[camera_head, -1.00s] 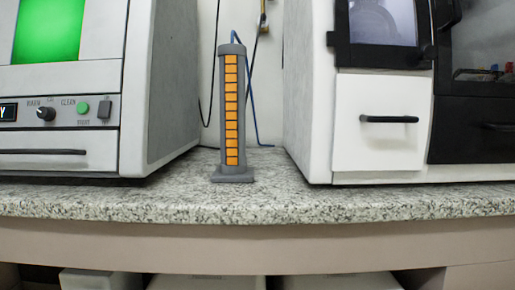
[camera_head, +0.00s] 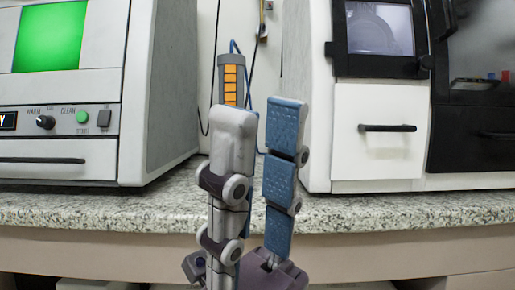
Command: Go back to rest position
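My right gripper (camera_head: 252,125) stands upright in the middle of the head view, with its two jointed fingers pointing up. The fingers are apart, with a narrow gap between them and nothing held. It is in front of a grey rack (camera_head: 231,62) with orange slots, on the counter between two machines. The gripper hides the rack's lower part and base. My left gripper is not in view.
A granite-look counter (camera_head: 400,207) runs across the view. A machine with a green screen (camera_head: 50,37) stands at left. A white and black machine (camera_head: 377,130) stands at right. A blue cable and dark cords hang behind the rack.

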